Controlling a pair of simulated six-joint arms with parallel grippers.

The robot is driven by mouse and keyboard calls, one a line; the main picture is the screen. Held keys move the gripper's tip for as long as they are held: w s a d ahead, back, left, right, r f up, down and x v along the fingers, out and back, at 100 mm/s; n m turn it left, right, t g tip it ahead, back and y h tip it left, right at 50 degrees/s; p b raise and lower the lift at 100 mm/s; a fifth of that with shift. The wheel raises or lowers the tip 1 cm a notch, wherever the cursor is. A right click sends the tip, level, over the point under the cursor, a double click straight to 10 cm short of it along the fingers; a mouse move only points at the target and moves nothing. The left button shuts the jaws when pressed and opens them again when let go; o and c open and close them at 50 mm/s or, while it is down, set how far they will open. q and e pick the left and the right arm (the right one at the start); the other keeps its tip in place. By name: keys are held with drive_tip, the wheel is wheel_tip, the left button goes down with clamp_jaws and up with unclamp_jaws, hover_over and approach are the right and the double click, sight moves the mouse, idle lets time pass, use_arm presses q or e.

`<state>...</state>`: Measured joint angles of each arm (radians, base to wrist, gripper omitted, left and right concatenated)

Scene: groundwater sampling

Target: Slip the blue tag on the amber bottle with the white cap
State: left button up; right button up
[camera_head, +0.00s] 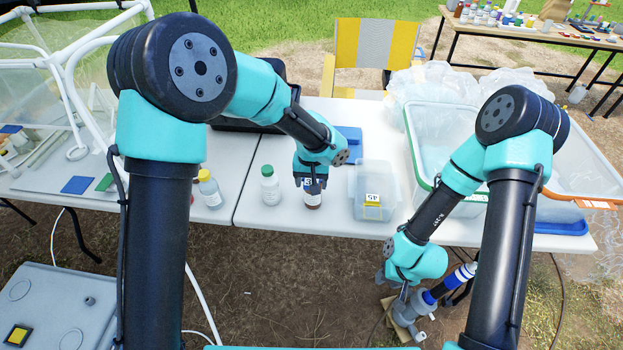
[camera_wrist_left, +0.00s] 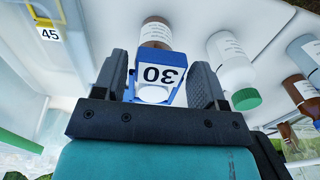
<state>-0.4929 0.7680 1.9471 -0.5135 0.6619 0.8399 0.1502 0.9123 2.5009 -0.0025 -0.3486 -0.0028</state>
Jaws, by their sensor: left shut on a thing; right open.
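Whether the tag is around the neck or only over the cap cannot be told. In the head view the amber bottle (camera_head: 313,202) stands upright on the white table below the left gripper (camera_head: 308,182), which hides its top. My right gripper (camera_head: 398,290) is open, low in front of the table.
A green-capped bottle (camera_head: 270,185) and a yellow-capped bottle (camera_head: 209,188) stand left of the amber bottle. A clear box (camera_head: 374,180) with a yellow tag numbered 45 is to its right. A blue-and-white cylinder (camera_head: 450,284) is beside the right gripper.

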use_arm(q)
drive_tip(key=shift+f, duration=0.7)
drive_tip(key=o, duration=0.8)
wheel_tip(320, 180, up, 17)
drive_tip(key=shift+r, duration=0.2)
idle(0.4)
drive_tip(key=shift+f, duration=0.1)
idle(0.8)
